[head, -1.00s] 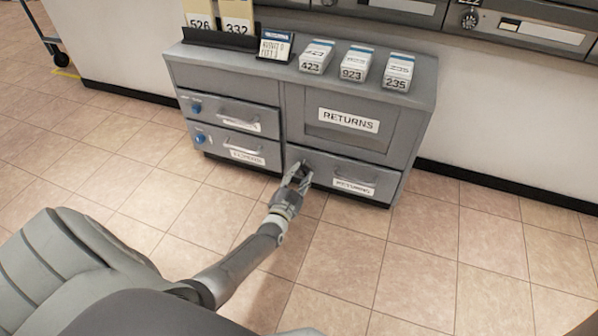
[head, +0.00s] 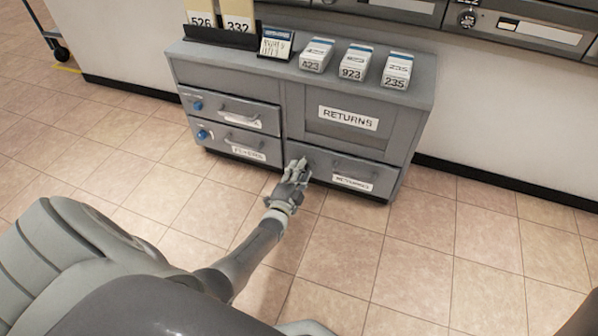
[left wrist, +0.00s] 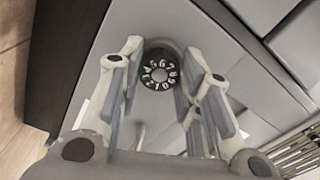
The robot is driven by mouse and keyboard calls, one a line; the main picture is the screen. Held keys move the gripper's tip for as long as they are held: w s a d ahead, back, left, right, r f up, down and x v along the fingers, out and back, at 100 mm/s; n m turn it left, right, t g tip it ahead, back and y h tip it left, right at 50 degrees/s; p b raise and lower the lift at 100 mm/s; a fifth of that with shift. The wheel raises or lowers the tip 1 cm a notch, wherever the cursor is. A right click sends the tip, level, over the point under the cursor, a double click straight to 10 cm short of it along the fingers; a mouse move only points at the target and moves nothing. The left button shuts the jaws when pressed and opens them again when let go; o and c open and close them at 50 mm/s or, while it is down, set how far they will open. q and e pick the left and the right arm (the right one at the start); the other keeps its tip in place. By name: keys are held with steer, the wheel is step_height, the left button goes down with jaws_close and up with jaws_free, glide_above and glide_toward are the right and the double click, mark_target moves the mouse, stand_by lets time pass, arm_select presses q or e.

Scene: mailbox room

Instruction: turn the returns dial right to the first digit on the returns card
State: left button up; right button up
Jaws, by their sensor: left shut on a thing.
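The returns dial (left wrist: 160,75) is a dark round dial with white digits on the grey drawer front, seen in the left wrist view. My left gripper (head: 297,164) reaches the left end of the lower drawer labelled RETURNS (head: 352,182). In the left wrist view its fingers (left wrist: 163,50) stand on both sides of the dial, shut on it. The gripper hides the dial in the head view. A small card with a blue header (head: 276,43) stands on the cabinet; its writing is too small to read surely. My right gripper is out of view.
The grey cabinet (head: 291,120) has two drawers with blue knobs (head: 203,135) at left and a RETURNS panel (head: 348,118) above the lower drawer. Numbered boxes (head: 353,63) and yellow cards (head: 237,20) stand on top. The tiled floor (head: 440,260) in front is clear.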

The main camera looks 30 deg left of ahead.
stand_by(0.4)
arm_select(q)
steer(key=o, duration=1)
steer(key=shift+o, duration=0.2)
steer(key=r, duration=0.9)
steer(key=shift+a+r, duration=0.2)
steer(key=shift+a, duration=0.1)
steer(key=shift+d+r, duration=0.2)
steer(key=shift+r, duration=0.2)
steer(key=shift+d+f, duration=0.1)
steer(key=shift+f, duration=0.05)
